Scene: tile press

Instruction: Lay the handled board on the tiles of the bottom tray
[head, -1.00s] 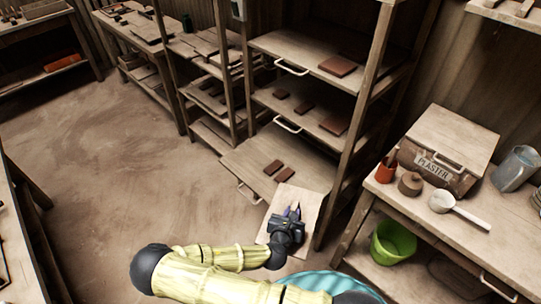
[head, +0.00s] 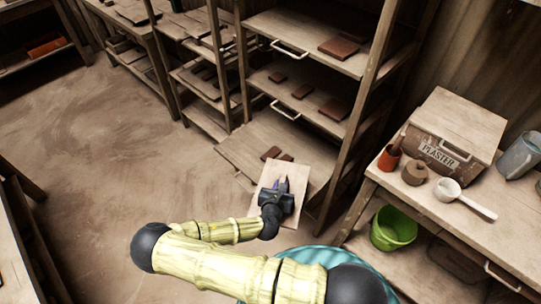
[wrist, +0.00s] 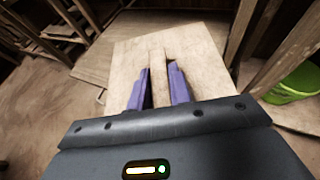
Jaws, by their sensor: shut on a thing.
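The handled board (head: 298,178) is a pale wooden square. My gripper (head: 278,184) is shut on its handle. In the wrist view the purple fingers (wrist: 159,72) sit on either side of the handle strip, and the board (wrist: 203,52) extends ahead of them. The bottom tray (head: 238,150) is drawn out from the rack. Two small dark brown tiles (head: 270,153) show on it just beyond the board's far edge, the right one partly covered in the picture. The board overlaps the tray's front right part in the picture; its height above the tray is unclear.
The upper trays (head: 290,100) carry brown tiles above the bottom tray. A rack post (head: 345,150) stands close right of the board. A workbench with a plaster box (head: 450,130) and a green bucket (head: 393,229) is at the right. The floor at left is open.

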